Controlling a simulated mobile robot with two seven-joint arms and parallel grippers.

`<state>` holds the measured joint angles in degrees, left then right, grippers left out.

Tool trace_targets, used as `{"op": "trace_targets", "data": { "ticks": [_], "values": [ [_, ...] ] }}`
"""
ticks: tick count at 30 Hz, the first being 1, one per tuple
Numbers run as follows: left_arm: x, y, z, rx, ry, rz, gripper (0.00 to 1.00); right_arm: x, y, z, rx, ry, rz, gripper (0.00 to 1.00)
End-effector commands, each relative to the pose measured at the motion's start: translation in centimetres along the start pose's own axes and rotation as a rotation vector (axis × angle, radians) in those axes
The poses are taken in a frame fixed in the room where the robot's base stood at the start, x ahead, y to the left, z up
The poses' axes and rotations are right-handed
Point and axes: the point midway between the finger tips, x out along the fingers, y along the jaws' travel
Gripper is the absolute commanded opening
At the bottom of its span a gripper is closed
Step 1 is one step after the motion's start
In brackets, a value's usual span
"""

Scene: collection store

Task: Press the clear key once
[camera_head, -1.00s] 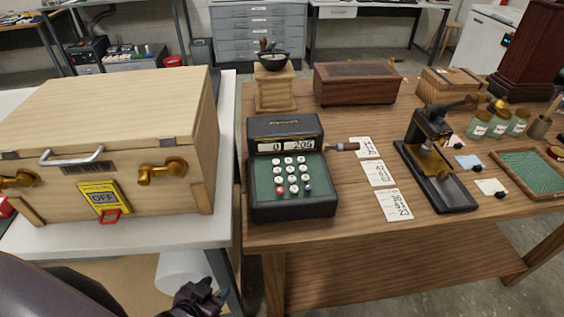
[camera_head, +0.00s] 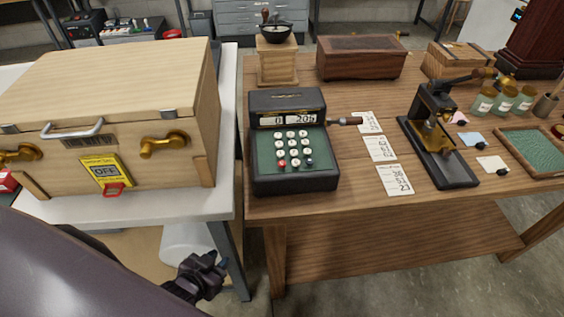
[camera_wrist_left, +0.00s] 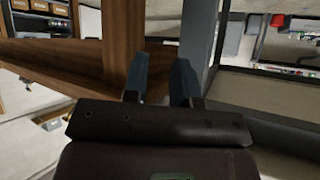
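The adding machine (camera_head: 259,177) stands on the wooden table, a black case with a green key panel. Its window (camera_head: 289,119) reads 0 on the left and 205 on the right. Its keys are mostly white and round, with one red key (camera_head: 282,163) and one dark key (camera_head: 309,162) in the bottom row. Key labels are too small to read. A crank with a wooden handle (camera_head: 345,121) sticks out at its right. My left gripper (camera_head: 220,262) is below table height, left of and nearer than the machine. In the left wrist view its fingers (camera_wrist_left: 160,80) are apart and empty. My right gripper is not in view.
A wooden case (camera_head: 110,120) with an OFF tag (camera_head: 105,172) stands on the white table at left. Paper slips (camera_head: 379,149) and a black press (camera_head: 440,150) lie right of the machine. A grinder (camera_head: 276,60) and wooden box (camera_head: 360,58) stand behind. A gap separates the tables.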

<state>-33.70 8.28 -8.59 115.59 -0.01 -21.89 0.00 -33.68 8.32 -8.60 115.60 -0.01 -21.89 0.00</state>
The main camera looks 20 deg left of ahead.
Motion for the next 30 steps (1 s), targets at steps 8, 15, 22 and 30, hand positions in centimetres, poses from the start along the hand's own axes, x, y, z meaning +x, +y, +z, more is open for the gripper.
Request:
{"op": "trace_targets", "data": {
  "ticks": [8,15,22,30],
  "values": [
    [0.01,0.01,-0.01,0.000,0.000,0.000,0.00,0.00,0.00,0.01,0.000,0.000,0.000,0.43],
    [0.01,0.01,-0.02,0.000,0.000,0.000,0.00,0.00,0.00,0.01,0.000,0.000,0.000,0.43],
    [0.01,0.01,-0.03,0.000,0.000,0.000,0.00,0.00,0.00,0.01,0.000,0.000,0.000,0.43],
    [0.02,0.01,-0.03,0.000,0.001,0.000,0.00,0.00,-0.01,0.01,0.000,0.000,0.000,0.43]
  ]
}}
